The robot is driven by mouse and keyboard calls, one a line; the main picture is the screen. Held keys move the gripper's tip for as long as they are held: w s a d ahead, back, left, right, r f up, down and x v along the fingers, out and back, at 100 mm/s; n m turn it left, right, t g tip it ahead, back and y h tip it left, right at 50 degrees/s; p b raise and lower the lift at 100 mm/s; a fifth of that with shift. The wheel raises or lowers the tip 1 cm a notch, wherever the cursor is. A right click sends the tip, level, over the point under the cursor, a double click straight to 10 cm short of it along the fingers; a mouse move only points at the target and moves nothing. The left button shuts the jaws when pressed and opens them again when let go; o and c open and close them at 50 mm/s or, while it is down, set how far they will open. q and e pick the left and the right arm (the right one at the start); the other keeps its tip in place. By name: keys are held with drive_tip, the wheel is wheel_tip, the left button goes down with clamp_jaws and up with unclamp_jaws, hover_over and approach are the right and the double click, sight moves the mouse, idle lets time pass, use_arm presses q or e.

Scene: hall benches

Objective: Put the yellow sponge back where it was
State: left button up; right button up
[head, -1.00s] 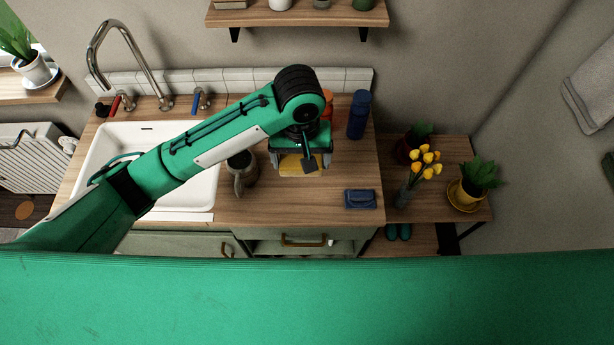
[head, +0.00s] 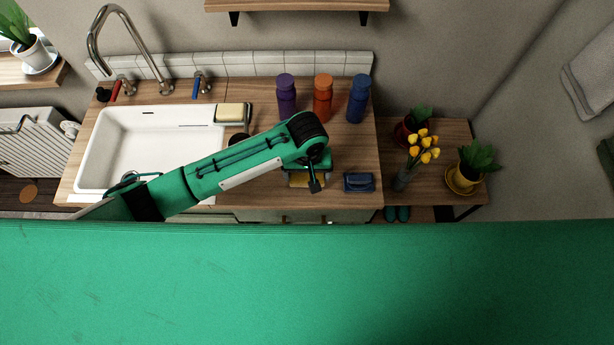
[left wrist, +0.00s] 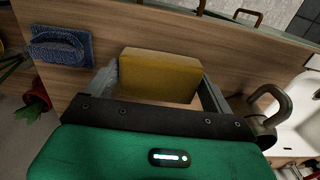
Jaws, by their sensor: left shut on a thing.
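The yellow sponge (left wrist: 160,75) is a plain block between the two fingers of my left gripper (left wrist: 162,88) in the left wrist view. The fingers are shut on its two ends. I cannot tell whether the sponge touches the counter. My right gripper is not in view.
Purple (head: 286,100), orange (head: 323,100) and blue (head: 358,100) bottles stand along the back. A pale block in a dark-rimmed dish (head: 232,123) sits at the white sink's (head: 150,150) corner. A dark jug (left wrist: 262,125) is near the gripper. Yellow flowers (head: 423,150) stand right.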

sight(307, 180)
use_arm(q)
wheel_tip(307, 180, down, 3)
drive_tip(key=shift+f+p, duration=0.2)
drive_tip(key=shift+p, duration=0.1)
drive_tip(key=shift+f, duration=0.1)
drive_tip(key=o, duration=0.6)
drive_tip(key=shift+f, duration=0.15)
drive_tip(key=shift+o, duration=0.2)
drive_tip(key=shift+r, duration=0.5)
wheel_tip(307, 180, up, 10)
drive_tip(key=shift+r+b, duration=0.25)
drive_tip(key=shift+b, duration=0.85)
drive_tip(key=shift+r, duration=0.4)
drive_tip(key=shift+s, duration=0.1)
